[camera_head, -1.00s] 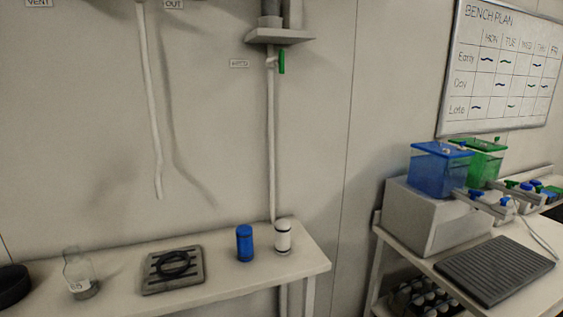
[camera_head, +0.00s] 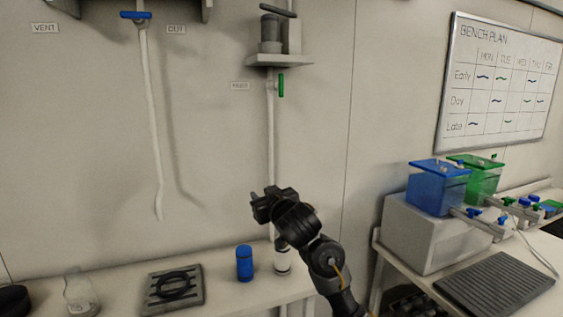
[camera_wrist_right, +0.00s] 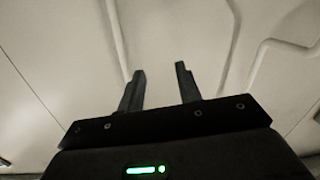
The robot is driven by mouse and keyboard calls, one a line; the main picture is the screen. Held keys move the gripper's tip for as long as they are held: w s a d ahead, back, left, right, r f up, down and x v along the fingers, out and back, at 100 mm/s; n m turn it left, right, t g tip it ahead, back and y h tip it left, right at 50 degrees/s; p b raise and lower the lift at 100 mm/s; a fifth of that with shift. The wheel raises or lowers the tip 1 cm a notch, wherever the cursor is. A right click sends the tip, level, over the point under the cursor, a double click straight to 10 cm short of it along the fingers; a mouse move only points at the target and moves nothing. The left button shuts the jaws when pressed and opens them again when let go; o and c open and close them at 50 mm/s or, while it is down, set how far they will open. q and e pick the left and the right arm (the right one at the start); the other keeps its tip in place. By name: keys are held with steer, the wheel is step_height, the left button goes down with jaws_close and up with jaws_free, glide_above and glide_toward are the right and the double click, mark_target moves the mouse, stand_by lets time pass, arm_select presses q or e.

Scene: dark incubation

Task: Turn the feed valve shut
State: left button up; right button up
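A valve with a blue bar handle (camera_head: 136,14) sits at the top of a pale hanging tube (camera_head: 152,110), between the VENT and OUT labels. A second valve with an upright green lever (camera_head: 281,85) sits on a vertical pipe (camera_head: 271,140) beside a small label (camera_head: 239,86) too blurred to read surely. Which one is the feed valve I cannot tell surely. My right gripper (camera_head: 257,204) is raised below the green lever, apart from both valves. In the right wrist view its two fingers (camera_wrist_right: 160,76) are spread and empty, facing the wall. My left gripper is not in view.
A blue bottle (camera_head: 244,263) and a white bottle (camera_head: 282,265) stand on the left bench, close below my right arm. A glass bottle (camera_head: 80,294) and a dark slatted plate (camera_head: 173,289) are further left. Blue (camera_head: 437,188) and green (camera_head: 481,178) tanks stand right.

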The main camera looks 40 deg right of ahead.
steer(key=d+r+m+t+h, duration=0.1)
steer(key=d+r+t+h, duration=0.2)
steer(key=r, duration=1.2)
steer(key=m+t, duration=0.2)
glide_toward(282, 81)
steer(key=shift+g, duration=0.3)
steer(key=p+x, duration=0.1)
steer(key=x, duration=0.2)
steer(key=p+x, duration=0.2)
steer(key=x, duration=0.2)
steer(key=p+x, duration=0.1)
steer(key=x, duration=0.3)
steer(key=shift+s+r, duration=0.15)
steer(key=shift+r, duration=0.15)
steer(key=shift+c, duration=0.4)
jaws_close()
